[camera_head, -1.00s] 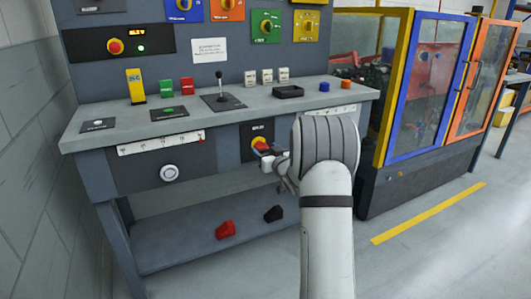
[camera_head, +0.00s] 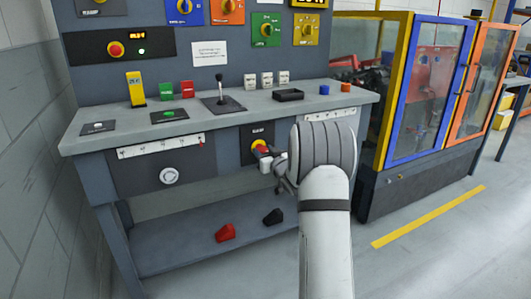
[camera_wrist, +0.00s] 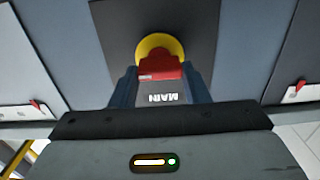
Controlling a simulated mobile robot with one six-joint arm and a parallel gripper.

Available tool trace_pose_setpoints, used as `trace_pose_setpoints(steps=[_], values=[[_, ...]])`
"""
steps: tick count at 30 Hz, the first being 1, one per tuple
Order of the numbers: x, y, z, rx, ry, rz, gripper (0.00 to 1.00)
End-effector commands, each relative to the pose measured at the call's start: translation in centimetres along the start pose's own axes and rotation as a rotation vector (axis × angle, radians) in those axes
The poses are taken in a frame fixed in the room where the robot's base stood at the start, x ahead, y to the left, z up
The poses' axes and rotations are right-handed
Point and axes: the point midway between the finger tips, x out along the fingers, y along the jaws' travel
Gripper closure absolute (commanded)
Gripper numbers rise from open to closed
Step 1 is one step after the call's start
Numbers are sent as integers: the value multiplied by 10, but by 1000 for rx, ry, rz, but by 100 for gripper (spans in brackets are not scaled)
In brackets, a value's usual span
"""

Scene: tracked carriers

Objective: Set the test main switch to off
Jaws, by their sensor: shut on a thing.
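The main switch has a red handle (camera_wrist: 160,68) on a round yellow plate (camera_wrist: 150,46), set in a dark panel on the bench's front. The word MAIN shows upside down below it in the wrist view. In the head view, the yellow plate (camera_head: 258,144) shows just beyond my gripper (camera_head: 267,158). My gripper (camera_wrist: 162,82) is shut on the red handle, with one dark finger on each side of it. My wrist and fingers hide part of the handle in the head view, so its exact angle is hard to read there.
The bench top (camera_head: 190,122) carries a joystick (camera_head: 220,88), a yellow block (camera_head: 136,89) and small green and red blocks. A round white knob (camera_head: 169,176) is left of the switch. Red (camera_head: 225,232) and black (camera_head: 273,216) pieces lie on the lower shelf. Glazed guards (camera_head: 412,90) stand right.

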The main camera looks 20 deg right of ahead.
Motion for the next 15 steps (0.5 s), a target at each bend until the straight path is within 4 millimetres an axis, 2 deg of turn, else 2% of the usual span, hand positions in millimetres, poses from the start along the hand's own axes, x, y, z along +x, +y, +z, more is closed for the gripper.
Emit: trace_pose_setpoints(steps=[8,15], values=[[-1,0,1,-37,1,9,81],[0,0,4,-176,0,8,81]])
